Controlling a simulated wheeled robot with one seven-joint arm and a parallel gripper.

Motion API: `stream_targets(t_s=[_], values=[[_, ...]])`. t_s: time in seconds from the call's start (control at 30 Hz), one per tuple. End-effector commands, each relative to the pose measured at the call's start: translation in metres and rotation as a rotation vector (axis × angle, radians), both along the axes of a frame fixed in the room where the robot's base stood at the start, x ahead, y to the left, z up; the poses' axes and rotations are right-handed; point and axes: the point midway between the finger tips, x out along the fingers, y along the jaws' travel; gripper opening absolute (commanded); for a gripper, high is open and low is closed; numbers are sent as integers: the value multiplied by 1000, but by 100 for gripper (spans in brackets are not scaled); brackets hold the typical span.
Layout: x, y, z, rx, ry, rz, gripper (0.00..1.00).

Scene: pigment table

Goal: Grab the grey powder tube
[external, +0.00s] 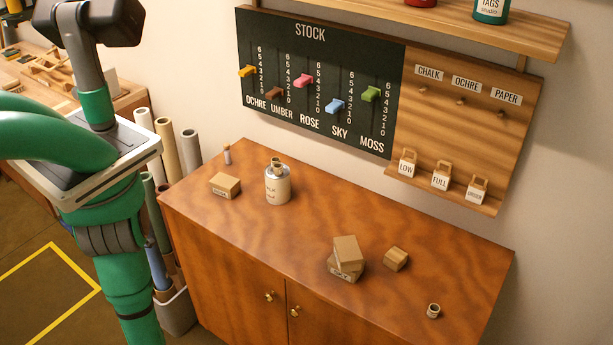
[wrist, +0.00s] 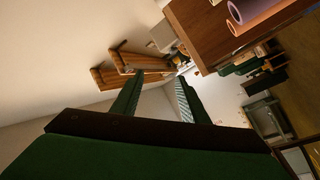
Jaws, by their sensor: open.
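The grey powder tube (external: 227,155) is a small, slim grey-violet tube with a brownish top. It stands upright at the back left corner of the wooden cabinet top in the external view. My gripper (wrist: 158,98) shows in the wrist view with its two green fingers apart and nothing between them. I cannot make out the gripper in the external view, where my green arm fills the left side. The tube cannot be made out in the wrist view.
A cardboard box (external: 225,186) and a pale tin (external: 278,188) stand near the tube. Stacked boxes (external: 345,257), a small box (external: 396,258) and a small cup (external: 433,311) lie further right. Paper rolls (external: 189,148) stand left of the cabinet (external: 300,215). The cabinet's middle is clear.

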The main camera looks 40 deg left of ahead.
Motion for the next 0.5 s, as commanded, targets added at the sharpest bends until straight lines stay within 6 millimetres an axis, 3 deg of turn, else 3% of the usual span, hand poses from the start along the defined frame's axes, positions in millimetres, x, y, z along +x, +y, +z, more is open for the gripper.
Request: stream_targets(t_s=[0.1,0.3,0.4,0.47,0.5], values=[[38,34,24,-13,20,-13,40],[126,59,61,-53,154,-65,40],[180,51,82,-72,263,-97,40],[213,32,89,-79,349,-122,40],[234,12,91,-80,413,-143,40]])
